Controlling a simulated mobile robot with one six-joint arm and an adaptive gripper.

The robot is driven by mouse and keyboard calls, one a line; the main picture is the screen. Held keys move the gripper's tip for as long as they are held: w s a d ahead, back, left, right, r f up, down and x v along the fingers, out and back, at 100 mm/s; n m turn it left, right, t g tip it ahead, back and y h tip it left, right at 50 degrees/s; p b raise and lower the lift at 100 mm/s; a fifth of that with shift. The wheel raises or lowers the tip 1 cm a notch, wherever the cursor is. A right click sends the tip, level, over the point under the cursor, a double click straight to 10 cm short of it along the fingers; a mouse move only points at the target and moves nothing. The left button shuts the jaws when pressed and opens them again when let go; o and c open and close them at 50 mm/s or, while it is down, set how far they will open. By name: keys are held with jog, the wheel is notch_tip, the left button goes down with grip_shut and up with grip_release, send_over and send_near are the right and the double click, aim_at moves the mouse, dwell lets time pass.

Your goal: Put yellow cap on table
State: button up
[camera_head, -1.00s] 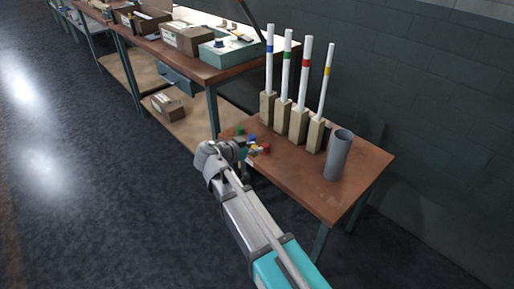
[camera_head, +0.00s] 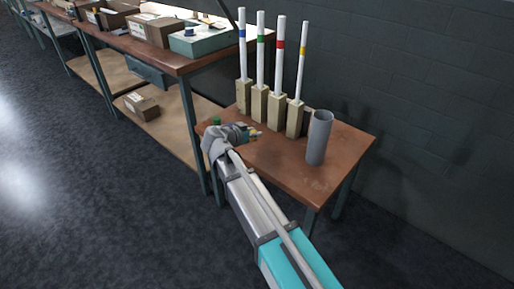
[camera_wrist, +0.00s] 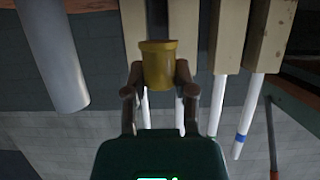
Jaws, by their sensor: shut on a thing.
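The yellow cap (camera_wrist: 158,66) is between the fingertips of my gripper (camera_wrist: 159,78) in the wrist view, and the fingers are shut on it. In the head view my gripper (camera_head: 252,134) is over the left part of the small wooden table (camera_head: 284,176). The cap shows there only as a small yellow spot (camera_head: 254,133) at the fingertips. I cannot tell how far above the tabletop it is. The wrist hides part of the table there.
Several white tubes with coloured bands, such as the yellow-banded tube (camera_head: 302,70), stand in wooden blocks (camera_head: 277,108) along the table's back. A grey cylinder (camera_head: 319,137) stands at the right. The table's front middle is clear. A longer workbench (camera_head: 150,47) stands at the left.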

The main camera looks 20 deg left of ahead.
aim_at(259, 149)
jog(key=shift+w+d+f+b, duration=0.2)
jog(key=shift+w+f+b, duration=0.4)
jog(key=shift+f, duration=0.2)
jog(key=shift+w+d+f+b, duration=0.2)
jog(key=shift+w+f+b, duration=0.4)
jog(key=shift+f, duration=0.15)
jog(key=shift+w+d+f+b, duration=0.1)
jog(key=shift+w+f+b, duration=0.2)
jog(key=shift+f+b, duration=0.2)
jog(key=shift+w+f+b, duration=0.1)
jog(key=shift+f+b, duration=1.4)
jog(key=shift+f, duration=0.1)
jog(key=o, duration=0.7)
jog(key=shift+o, duration=0.2)
